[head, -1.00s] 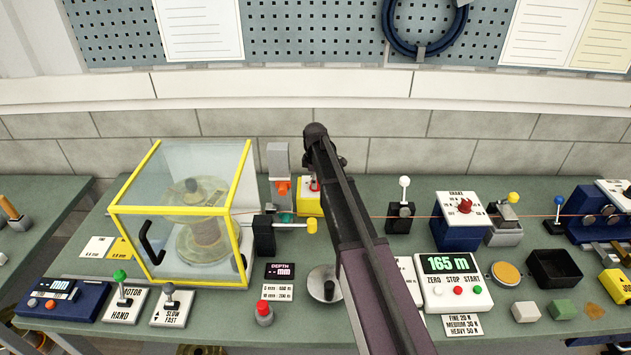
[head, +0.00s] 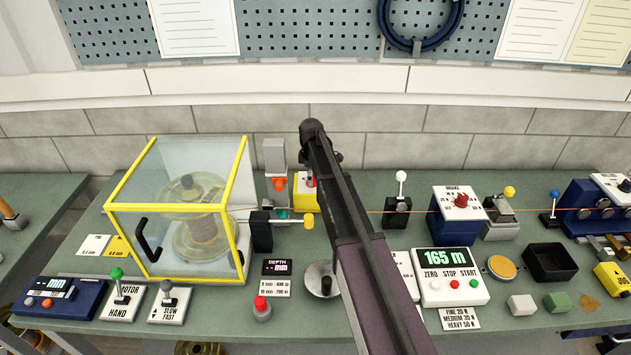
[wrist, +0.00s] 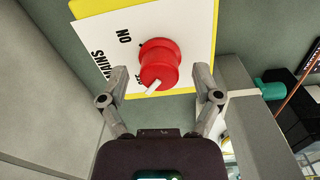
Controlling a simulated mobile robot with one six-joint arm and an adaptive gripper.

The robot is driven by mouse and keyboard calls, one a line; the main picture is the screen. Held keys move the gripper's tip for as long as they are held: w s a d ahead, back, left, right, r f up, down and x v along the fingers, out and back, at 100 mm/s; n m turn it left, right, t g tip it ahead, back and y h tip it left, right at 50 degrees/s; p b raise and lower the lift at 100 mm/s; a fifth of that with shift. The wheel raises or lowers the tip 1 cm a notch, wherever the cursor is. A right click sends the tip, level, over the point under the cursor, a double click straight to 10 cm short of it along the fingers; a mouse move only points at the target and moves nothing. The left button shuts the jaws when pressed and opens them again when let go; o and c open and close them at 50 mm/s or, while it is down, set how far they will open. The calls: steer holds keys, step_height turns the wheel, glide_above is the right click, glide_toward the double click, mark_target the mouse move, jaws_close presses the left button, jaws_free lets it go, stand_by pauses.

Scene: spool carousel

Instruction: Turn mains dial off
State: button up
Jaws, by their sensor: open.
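The mains dial (wrist: 158,64) is a red knob with a white pointer, on a white plate (wrist: 190,25) over a yellow base. In the wrist view the plate reads MAINS and ON; another label beside the dial is partly hidden. The pointer aims down and left in that view, away from ON. My gripper (wrist: 160,76) is open, with one finger on each side of the dial and visible gaps; no finger clearly touches it. In the head view the yellow mains box (head: 302,200) stands at the back of the bench, largely hidden behind my arm.
Left of the box are a grey post with an orange part (head: 278,183) and the yellow-framed spool enclosure (head: 178,281). A white-knobbed lever (head: 399,205) and the blue brake box (head: 455,228) stand to the right. A thin wire runs across the bench.

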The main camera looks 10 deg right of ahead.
steer(key=shift+m, duration=0.5)
